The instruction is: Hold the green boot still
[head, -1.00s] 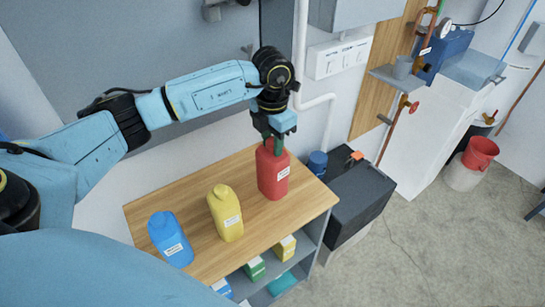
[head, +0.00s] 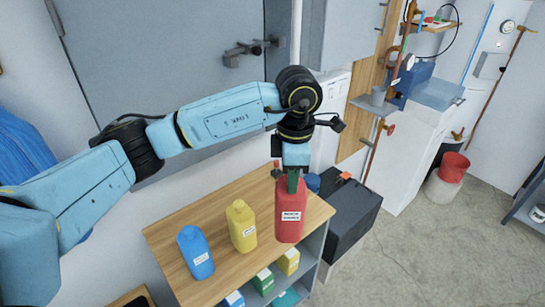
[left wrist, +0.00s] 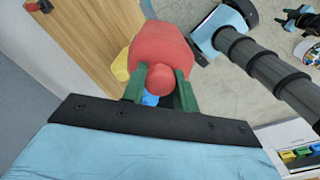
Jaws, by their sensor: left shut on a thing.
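I see no green boot in either view. My left gripper (head: 292,183) has green fingers shut on the neck of a red bottle (head: 291,217) with a white label. The bottle is upright in front of the wooden top's right part and appears raised off it. In the left wrist view the red bottle (left wrist: 160,48) lies beyond the green fingers (left wrist: 160,86), with its round cap between them. The bottle's far side is hidden. I cannot make out my right gripper.
A yellow bottle (head: 241,228) and a blue bottle (head: 195,254) stand on the wooden-topped shelf unit (head: 170,236). A small red-topped thing (head: 276,168) stands behind the held bottle. Small boxes, one green (head: 263,281), sit below. A black box (head: 350,212) stands at right.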

